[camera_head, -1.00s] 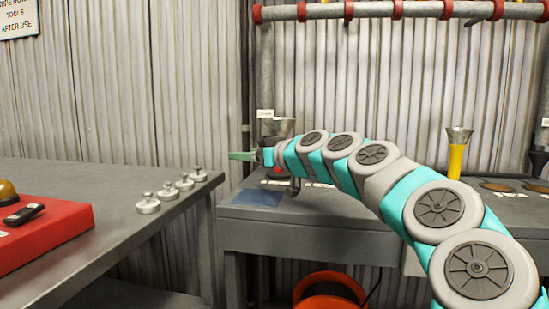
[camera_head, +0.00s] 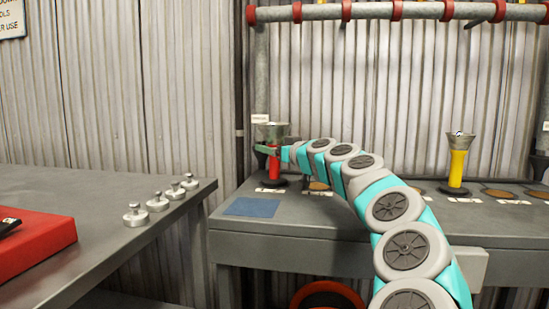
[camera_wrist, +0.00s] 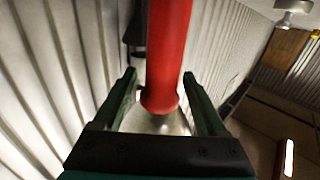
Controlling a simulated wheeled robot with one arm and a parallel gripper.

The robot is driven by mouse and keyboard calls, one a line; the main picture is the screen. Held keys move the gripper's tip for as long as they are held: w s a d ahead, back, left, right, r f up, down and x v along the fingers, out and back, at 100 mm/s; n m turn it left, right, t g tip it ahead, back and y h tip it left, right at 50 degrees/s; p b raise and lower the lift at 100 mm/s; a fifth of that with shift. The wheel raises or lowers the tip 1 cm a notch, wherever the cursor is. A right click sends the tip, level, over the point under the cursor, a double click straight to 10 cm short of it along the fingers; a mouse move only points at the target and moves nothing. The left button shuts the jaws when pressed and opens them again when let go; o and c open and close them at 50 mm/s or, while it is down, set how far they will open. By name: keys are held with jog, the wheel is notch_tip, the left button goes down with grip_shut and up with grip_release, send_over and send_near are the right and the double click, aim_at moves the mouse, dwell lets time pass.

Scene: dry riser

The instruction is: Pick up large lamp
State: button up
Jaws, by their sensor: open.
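A red lamp (camera_head: 274,168) with a wide grey funnel-shaped head stands upright on a dark round base at the left of the back bench. My gripper (camera_head: 265,149) is at the upper part of its red body, just below the head. In the wrist view, the red handle (camera_wrist: 167,45) runs between the two green fingers of my gripper (camera_wrist: 159,76). The fingers are open, one on each side, with a gap visible on each. A yellow lamp (camera_head: 457,165) of similar shape stands farther right on the bench.
The back bench (camera_head: 300,228) carries a blue mat (camera_head: 252,207), round pads and labels. A grey table (camera_head: 70,196) at the left holds several metal weights (camera_head: 157,201) and a red case (camera_head: 38,240). A pipe (camera_head: 370,11) crosses above. A corrugated wall stands close behind.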

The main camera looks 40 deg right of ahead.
jog(key=shift+w, duration=0.9)
jog(key=shift+c, duration=0.4)
grip_shut()
dwell(0.4)
